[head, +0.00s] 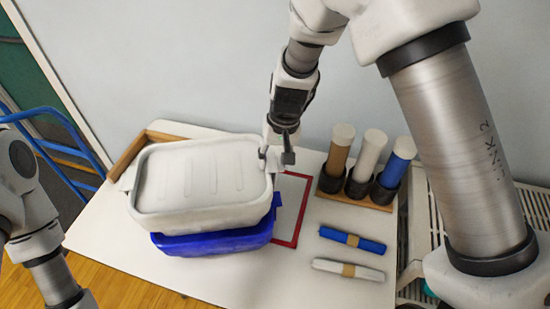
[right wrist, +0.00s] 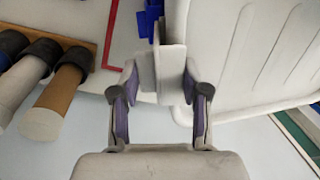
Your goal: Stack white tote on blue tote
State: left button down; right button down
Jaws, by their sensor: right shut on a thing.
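The white tote (head: 205,180), a shallow lidded-looking bin, is over the blue tote (head: 215,243) in the head view and covers most of it. It sits slightly toward the back left of the blue one. I cannot tell whether it rests fully on it. My right gripper (head: 277,158) is shut on the white tote's right-end handle. In the right wrist view, the fingers (right wrist: 160,88) pinch this pale handle, with the white tote (right wrist: 255,55) to the right and a bit of the blue tote (right wrist: 147,22) beyond. Only my left arm shows, at the lower left; its gripper is out of view.
A red outline (head: 292,210) marks the white table (head: 140,240) right of the totes. A wooden rack (head: 355,196) holds brown, white and blue rolls. A blue roll (head: 352,240) and a white roll (head: 347,270) lie in front. A blue rail (head: 50,140) stands at left.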

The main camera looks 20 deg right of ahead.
jog(key=shift+f, duration=0.2)
jog(key=shift+c, duration=2.4)
grip_release()
notch_tip(320, 180, up, 12)
jog(key=d, duration=0.1)
jog(key=shift+s+d, duration=0.15)
jog(key=shift+d, duration=0.25)
